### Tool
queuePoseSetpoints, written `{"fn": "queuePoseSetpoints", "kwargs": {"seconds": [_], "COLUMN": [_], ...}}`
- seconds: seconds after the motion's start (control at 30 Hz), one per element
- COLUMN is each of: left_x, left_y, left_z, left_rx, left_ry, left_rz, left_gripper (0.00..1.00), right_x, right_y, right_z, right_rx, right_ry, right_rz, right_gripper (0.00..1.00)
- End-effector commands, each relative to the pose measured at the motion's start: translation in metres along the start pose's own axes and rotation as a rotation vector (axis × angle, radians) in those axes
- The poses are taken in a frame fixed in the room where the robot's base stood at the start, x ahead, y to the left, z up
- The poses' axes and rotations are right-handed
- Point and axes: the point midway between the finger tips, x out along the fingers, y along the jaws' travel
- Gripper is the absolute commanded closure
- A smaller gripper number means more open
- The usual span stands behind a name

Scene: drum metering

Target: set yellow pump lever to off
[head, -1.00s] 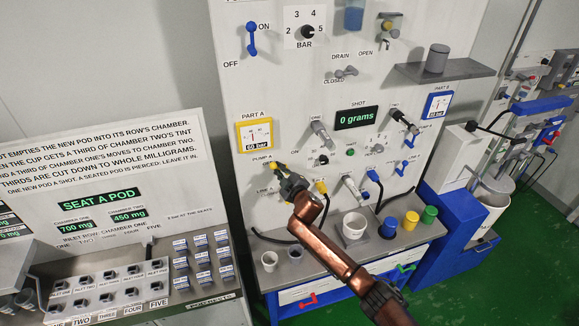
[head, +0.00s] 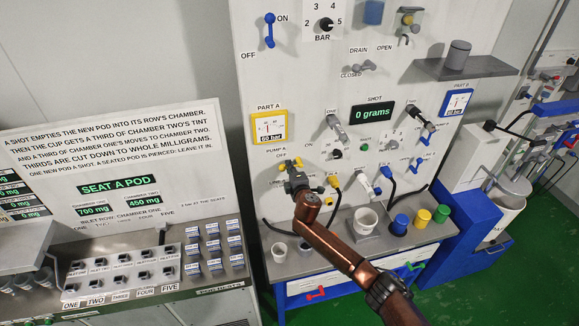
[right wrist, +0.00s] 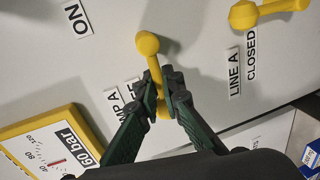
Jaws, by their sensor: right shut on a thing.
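The yellow pump lever (head: 290,163) sits on the white panel below the yellow Part A gauge, by the PUMP A and OFF labels. In the right wrist view, the lever (right wrist: 147,45) has a round end that shows beyond the fingers. My right gripper (head: 292,174) reaches it from the front. Its dark green fingers (right wrist: 161,88) are shut on the lever's shaft, with yellow showing on both sides of them. The fingers hide part of the shaft. My left gripper is not in view.
A second yellow lever, at Line A (right wrist: 268,12), is close by. The yellow Part A gauge (head: 269,126) is just above. A blue lever (head: 269,30) is higher on the panel.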

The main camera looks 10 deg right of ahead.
Motion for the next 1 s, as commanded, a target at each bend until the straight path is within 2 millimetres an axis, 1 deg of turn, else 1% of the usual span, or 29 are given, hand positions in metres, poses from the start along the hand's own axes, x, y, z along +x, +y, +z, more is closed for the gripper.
{"fn": "queuePoseSetpoints", "kwargs": {"seconds": [0.53, 0.57, 0.8, 1.0], "left_x": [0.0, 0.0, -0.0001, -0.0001], "left_y": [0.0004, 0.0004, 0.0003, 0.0], "left_z": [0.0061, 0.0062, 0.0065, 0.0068], "left_rx": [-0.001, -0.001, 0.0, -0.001], "left_ry": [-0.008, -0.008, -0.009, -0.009], "left_rz": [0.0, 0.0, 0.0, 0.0], "left_gripper": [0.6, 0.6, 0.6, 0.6], "right_x": [0.0001, 0.0001, 0.0001, 0.0001], "right_y": [-0.0029, -0.003, -0.0022, -0.0015], "right_z": [-0.0002, -0.0002, 0.0001, 0.0002], "right_rx": [-0.025, -0.025, -0.023, -0.023], "right_ry": [-0.004, -0.005, -0.005, -0.005], "right_rz": [-0.002, -0.002, -0.001, -0.001], "right_gripper": [1.0, 0.92, 0.75, 0.75]}}
